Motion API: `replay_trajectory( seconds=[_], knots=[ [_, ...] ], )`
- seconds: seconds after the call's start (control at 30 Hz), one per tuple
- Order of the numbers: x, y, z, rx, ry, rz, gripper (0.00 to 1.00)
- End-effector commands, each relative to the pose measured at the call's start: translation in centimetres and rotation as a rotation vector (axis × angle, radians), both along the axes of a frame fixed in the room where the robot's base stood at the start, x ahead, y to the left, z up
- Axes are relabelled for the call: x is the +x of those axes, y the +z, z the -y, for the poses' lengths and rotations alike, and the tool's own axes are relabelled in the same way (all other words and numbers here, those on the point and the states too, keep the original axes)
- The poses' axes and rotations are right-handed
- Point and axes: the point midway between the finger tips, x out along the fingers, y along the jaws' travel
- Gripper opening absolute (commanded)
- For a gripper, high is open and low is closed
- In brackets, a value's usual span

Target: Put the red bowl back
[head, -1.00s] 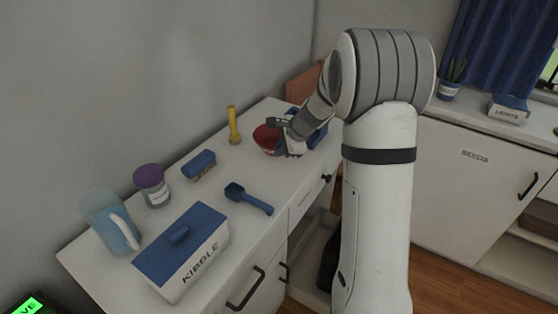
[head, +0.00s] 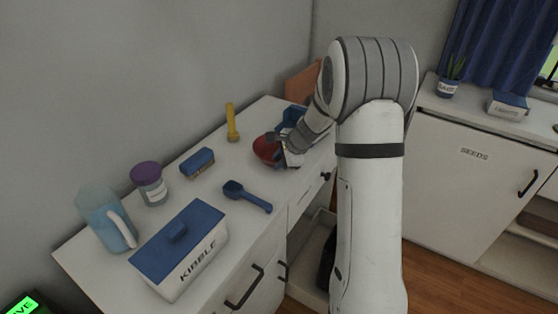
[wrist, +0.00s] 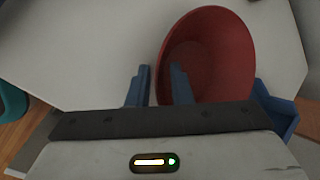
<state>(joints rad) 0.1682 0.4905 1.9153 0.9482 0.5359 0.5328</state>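The red bowl (head: 264,149) is on the white counter at its far end, partly hidden by my gripper. In the wrist view the bowl (wrist: 222,50) fills the upper right, with its inside facing the camera. My gripper (head: 284,146) is low at the bowl's right side. In the wrist view my gripper (wrist: 160,78) has its two blue fingers apart, with the bowl's left wall between them. The right finger overlaps the inside of the bowl; the left finger is outside, with a gap to the wall.
A blue bin (head: 291,116) stands just behind the bowl. A yellow flashlight (head: 232,124), blue brush (head: 197,162), blue scoop (head: 247,196), purple-lidded jar (head: 148,184), pitcher (head: 108,220) and kibble box (head: 180,250) are on the counter.

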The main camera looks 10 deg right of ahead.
Motion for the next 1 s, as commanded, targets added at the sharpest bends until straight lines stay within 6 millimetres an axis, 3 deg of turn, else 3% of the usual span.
replay_trajectory(
  seconds=[0.43, 0.8, 1.0],
  knots=[
    [-0.2, 0.9, 0.3, 0.000, -0.002, 0.002, 0.26],
    [-3.4, 7.3, 3.0, 0.000, -0.003, 0.003, 0.26],
    [-4.7, 9.6, 4.0, -0.001, -0.002, 0.002, 0.26]
  ],
)
